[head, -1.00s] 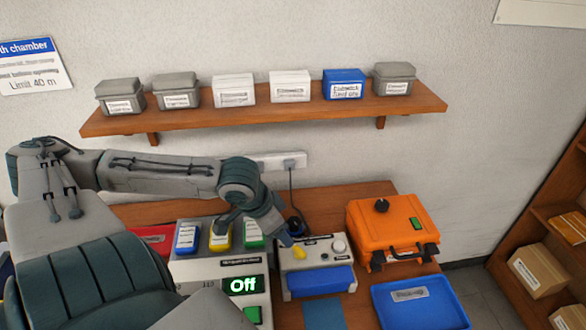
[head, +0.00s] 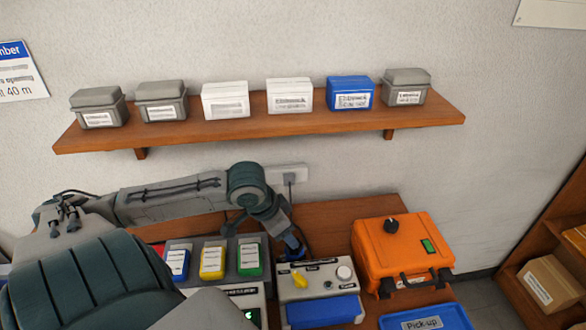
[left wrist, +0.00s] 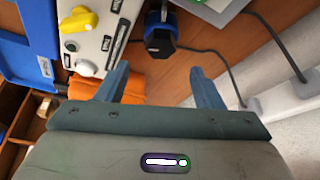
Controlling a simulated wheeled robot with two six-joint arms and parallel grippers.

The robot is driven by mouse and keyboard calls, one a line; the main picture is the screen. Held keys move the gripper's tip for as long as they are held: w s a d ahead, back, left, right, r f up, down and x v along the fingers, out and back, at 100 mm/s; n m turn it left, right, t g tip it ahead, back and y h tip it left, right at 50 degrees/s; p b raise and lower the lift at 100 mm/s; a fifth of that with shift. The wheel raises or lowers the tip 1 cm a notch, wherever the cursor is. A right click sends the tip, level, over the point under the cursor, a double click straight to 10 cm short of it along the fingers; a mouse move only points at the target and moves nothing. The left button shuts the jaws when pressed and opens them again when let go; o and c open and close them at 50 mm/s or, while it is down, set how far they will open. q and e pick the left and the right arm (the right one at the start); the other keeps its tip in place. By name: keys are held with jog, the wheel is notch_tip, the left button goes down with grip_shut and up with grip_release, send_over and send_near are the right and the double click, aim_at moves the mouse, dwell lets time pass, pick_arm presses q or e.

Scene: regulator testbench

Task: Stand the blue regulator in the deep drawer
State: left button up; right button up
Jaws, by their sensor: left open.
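What looks like the blue regulator (left wrist: 160,38), with a black top and a blue band, stands on the wooden bench beyond my left fingertips in the left wrist view. In the head view it is mostly hidden behind my left gripper (head: 289,244), behind the grey control box. My left gripper (left wrist: 160,82) is open, with nothing between its fingers, and the regulator is ahead of the gap. My right gripper is not in view.
The grey control box (head: 318,279) with a yellow knob is close to my gripper. An orange case (head: 390,262) and a blue pick-up tray (head: 425,323) are at the right. A cable runs behind the regulator. A shelf (head: 260,122) with boxes hangs above.

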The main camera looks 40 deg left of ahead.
aim_at(290, 258)
pick_arm(q)
jog(key=shift+s+p+x, duration=0.2)
jog(key=shift+p+x, duration=0.2)
jog(key=shift+x, duration=3)
jog(key=shift+a+f, duration=0.1)
jog(key=shift+c, duration=0.2)
grip_shut()
